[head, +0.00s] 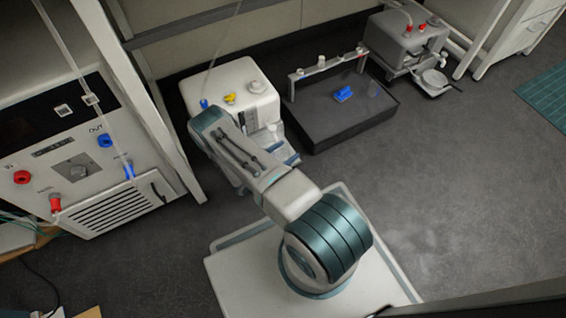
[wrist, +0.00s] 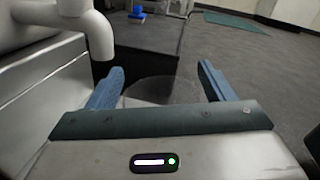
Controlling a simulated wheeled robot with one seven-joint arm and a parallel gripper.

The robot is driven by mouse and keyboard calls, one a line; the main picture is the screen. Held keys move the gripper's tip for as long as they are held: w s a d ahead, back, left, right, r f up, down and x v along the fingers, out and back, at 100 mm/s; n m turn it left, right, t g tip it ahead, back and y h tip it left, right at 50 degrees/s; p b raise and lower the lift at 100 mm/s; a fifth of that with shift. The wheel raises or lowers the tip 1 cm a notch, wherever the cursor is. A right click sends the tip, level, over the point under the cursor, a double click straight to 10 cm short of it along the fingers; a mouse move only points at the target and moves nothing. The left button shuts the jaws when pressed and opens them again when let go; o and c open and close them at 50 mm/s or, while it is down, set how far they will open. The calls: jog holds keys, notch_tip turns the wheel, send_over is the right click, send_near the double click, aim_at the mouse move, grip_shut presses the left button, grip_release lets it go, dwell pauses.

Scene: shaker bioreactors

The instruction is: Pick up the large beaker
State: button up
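The large beaker (wrist: 160,90) is a clear glass vessel, faint against the dark floor and the black bench behind it. In the wrist view it stands between the two blue fingers of my gripper (wrist: 161,72). The fingers are open, with a visible gap on the right side; whether the left finger touches the glass I cannot tell. In the head view my gripper (head: 286,153) is beside the white dispensing machine (head: 235,85), and I cannot make out the beaker clearly there.
The machine's white spout (wrist: 98,30) hangs close to my left finger. A black shaker box (head: 340,115) with a blue piece (head: 343,94) stands just behind. A grey machine (head: 405,40) is farther right. The floor to the right is clear.

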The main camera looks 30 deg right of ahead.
jog(key=c, duration=0.8)
jog(key=shift+r, duration=0.2)
jog(key=shift+c, duration=0.2)
